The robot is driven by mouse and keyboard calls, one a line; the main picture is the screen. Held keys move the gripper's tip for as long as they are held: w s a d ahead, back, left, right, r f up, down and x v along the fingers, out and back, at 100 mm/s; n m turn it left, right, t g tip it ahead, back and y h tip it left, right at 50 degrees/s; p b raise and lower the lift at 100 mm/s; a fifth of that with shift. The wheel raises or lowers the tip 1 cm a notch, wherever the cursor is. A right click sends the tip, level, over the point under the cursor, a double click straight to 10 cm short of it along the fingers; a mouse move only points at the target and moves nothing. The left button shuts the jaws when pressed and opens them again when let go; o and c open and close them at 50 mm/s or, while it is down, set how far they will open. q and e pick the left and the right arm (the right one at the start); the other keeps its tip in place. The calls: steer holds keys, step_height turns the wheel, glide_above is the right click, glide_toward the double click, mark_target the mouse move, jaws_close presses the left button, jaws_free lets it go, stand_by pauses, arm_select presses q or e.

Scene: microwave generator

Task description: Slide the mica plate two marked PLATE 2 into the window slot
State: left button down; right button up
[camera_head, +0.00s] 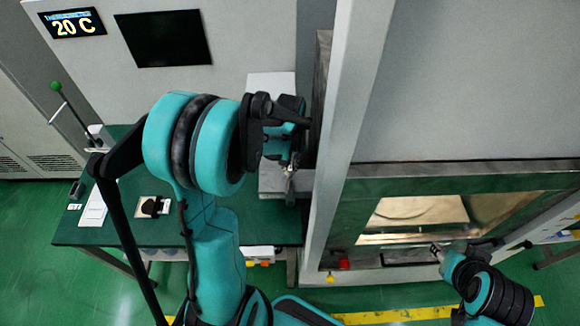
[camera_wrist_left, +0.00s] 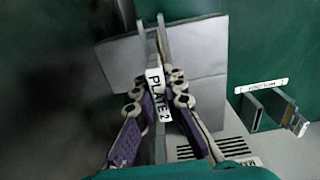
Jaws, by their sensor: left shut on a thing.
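My left gripper (camera_wrist_left: 158,88) is shut on mica plate two (camera_wrist_left: 158,95), held nearly edge-on; its white tag reads PLATE 2. In the wrist view, two thin upright grey walls (camera_wrist_left: 162,38) stand just beyond the fingertips, in front of a grey block (camera_wrist_left: 205,58). Whether the plate is between these walls or touches them is not clear. In the head view my left gripper (camera_head: 291,168) is over the grey block (camera_head: 271,181), beside the large cabinet. The plate is too small to make out there. My right gripper (camera_head: 437,249) is low at the cabinet's lit opening; its jaws are unclear.
A metal clamp-like fitting (camera_wrist_left: 278,110) with a white label stands to the right in the wrist view. A green table (camera_head: 130,235) holds a dark object on a pale square (camera_head: 152,206) and papers. The cabinet's grey post (camera_head: 345,130) stands close right of my left gripper.

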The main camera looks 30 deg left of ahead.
arm_select(q)
steer(key=shift+f+b, duration=0.8)
steer(key=shift+f, duration=0.15)
steer(key=c, duration=1.5)
jaws_free()
steer(key=shift+c, duration=0.2)
step_height(320, 180, up, 12)
